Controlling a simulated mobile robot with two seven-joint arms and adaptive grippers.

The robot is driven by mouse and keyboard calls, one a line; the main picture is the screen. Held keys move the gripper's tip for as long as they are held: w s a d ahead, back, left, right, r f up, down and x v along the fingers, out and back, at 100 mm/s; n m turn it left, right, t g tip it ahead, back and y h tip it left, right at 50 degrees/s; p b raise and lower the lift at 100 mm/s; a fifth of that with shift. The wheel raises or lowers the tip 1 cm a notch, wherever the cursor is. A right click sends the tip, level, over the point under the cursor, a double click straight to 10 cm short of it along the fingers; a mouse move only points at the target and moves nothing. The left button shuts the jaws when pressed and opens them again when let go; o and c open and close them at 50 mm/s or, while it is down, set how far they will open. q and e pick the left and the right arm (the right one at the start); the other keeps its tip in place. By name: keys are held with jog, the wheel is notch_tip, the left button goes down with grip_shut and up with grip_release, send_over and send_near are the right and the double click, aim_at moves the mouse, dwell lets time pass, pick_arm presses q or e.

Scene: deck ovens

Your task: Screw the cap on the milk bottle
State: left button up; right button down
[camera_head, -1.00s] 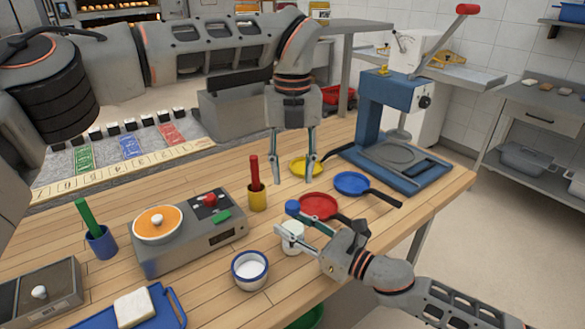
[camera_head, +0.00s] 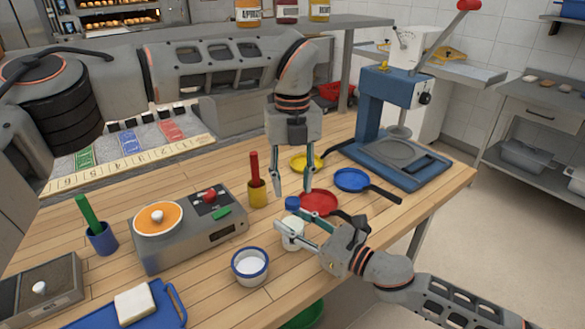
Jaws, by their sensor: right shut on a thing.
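The white milk bottle (camera_head: 291,240) stands near the table's front right edge. Its blue cap (camera_head: 292,203) shows at the top of the bottle; I cannot tell whether it is seated on the thread. My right gripper (camera_head: 297,233) is shut on the milk bottle from the right, and its fingers hide part of the body and neck. My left gripper (camera_head: 292,191) points down from above with its two fingers apart. Its tips appear just above or behind the blue cap, one on each side, with nothing between them.
Red (camera_head: 319,203), blue (camera_head: 352,180) and yellow (camera_head: 304,162) pans lie behind and right of the bottle. A white-and-blue bowl (camera_head: 250,265), a yellow cup (camera_head: 257,195) with a red stick and a grey scale (camera_head: 190,240) are to the left. A blue press (camera_head: 382,130) stands behind.

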aim_at(292, 200)
pick_arm(q)
jog(key=shift+f, duration=1.85)
grip_shut()
jog(key=m, duration=1.1)
jog(key=shift+m, duration=0.3)
jog(key=shift+o, duration=0.7)
grip_release()
notch_tip(292, 200, up, 12)
